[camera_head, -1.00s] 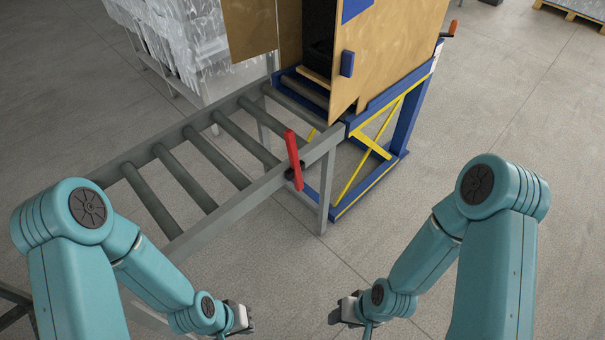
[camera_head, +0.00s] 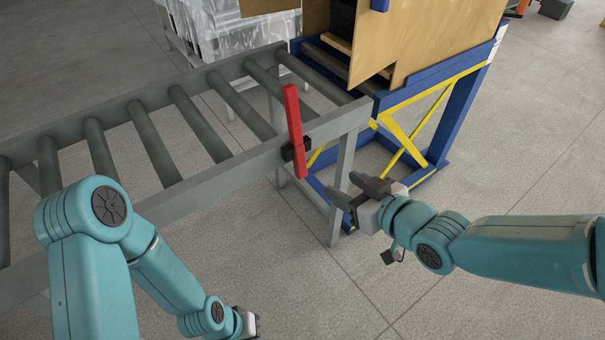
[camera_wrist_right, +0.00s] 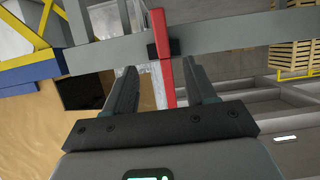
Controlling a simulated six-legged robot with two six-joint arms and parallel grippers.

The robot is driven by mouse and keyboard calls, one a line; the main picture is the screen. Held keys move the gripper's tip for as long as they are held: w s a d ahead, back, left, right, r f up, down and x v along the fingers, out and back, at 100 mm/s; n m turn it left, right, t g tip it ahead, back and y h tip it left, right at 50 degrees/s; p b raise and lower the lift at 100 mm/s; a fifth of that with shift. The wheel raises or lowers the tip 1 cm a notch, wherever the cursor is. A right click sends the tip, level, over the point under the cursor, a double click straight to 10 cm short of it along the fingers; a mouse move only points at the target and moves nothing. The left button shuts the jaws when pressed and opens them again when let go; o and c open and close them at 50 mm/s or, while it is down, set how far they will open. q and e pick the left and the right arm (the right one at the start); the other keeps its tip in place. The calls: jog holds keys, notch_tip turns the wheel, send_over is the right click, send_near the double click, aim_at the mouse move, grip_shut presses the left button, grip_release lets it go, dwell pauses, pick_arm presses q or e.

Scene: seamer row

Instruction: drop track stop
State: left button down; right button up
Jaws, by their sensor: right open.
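The track stop is a red bar (camera_head: 294,130) on a black pivot block, fixed to the near side rail of the roller track. It stands up, tilted slightly, rising above the rail. My right gripper (camera_head: 341,188) is open and empty, to the right of and below the red bar, apart from it in the head view. In the right wrist view the red bar (camera_wrist_right: 163,60) shows between the two open fingers (camera_wrist_right: 163,92), beyond the tips. My left gripper (camera_head: 250,322) is low at the bottom of the head view, well away from the bar; its fingers are too unclear to judge.
The grey roller track (camera_head: 190,190) runs from the left to a blue and yellow lift frame (camera_head: 425,125). A brown cardboard box (camera_head: 440,40) stands on the frame. Plastic-wrapped goods (camera_head: 225,25) are behind the track.

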aim_at(302, 164)
jog(key=b+x, duration=0.3)
jog(key=x, duration=1.1)
jog(key=shift+s+a+f, duration=0.1)
jog(key=shift+a+f, duration=0.05)
jog(key=shift+f, duration=0.05)
jog(key=shift+w+a+f, duration=0.2)
jog(key=shift+w+a, duration=0.1)
jog(key=shift+w, duration=0.2)
grip_shut()
